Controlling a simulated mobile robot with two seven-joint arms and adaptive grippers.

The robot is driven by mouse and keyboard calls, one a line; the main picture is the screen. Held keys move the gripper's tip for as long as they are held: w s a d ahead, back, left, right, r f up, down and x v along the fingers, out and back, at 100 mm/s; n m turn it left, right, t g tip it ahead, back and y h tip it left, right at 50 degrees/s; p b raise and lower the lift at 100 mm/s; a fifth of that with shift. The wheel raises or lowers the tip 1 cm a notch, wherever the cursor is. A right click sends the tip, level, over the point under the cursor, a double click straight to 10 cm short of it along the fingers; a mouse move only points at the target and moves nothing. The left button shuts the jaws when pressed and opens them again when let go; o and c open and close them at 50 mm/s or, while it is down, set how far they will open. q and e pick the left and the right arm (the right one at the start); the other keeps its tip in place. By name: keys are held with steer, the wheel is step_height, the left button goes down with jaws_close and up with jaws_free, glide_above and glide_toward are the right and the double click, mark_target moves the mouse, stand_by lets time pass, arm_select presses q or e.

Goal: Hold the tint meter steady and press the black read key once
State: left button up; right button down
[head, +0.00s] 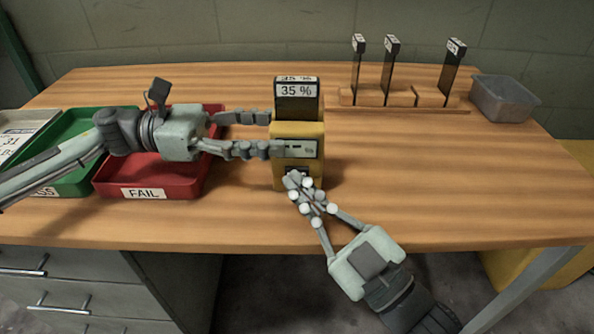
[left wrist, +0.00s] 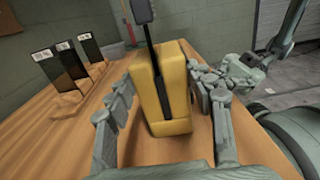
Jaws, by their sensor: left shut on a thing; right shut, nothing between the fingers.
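The yellow tint meter (head: 314,178) stands upright on the bench, with a dark tint sample (head: 297,103) marked 35 % in its top. Its small display (head: 297,148) faces the front; the reading is too small to tell. My left gripper (head: 274,134) is shut on the meter, one finger toward the back and one toward the front. In the left wrist view the meter (left wrist: 178,75) sits between the fingers. My right gripper (head: 292,179) is shut and empty, its tips at the meter's lower front. They partly cover the black read key (head: 297,168); contact is unclear.
A red FAIL tray (head: 144,193) and a green tray (head: 75,180) lie to the left, under my left arm. A wooden rack (head: 399,99) with several dark samples and a grey bin (head: 505,98) stand at back right. The bench right of the meter is clear.

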mark_target(303, 238)
steer(key=shift+w+d, duration=0.3)
steer(key=shift+w, duration=0.3)
stand_by(0.5)
steer(key=shift+s+a+f, duration=0.1)
steer(key=shift+s+f, duration=0.1)
steer(key=shift+f, duration=0.2)
steer(key=shift+s, duration=0.1)
steer(key=shift+s+a+f, duration=0.15)
steer(key=shift+s+f, duration=0.2)
steer(key=shift+s, duration=0.1)
steer(key=s, duration=0.2)
steer(key=shift+s+r, duration=0.1)
steer(key=shift+s, duration=0.3)
steer(key=shift+s+r, duration=0.15)
steer(key=shift+s, duration=0.5)
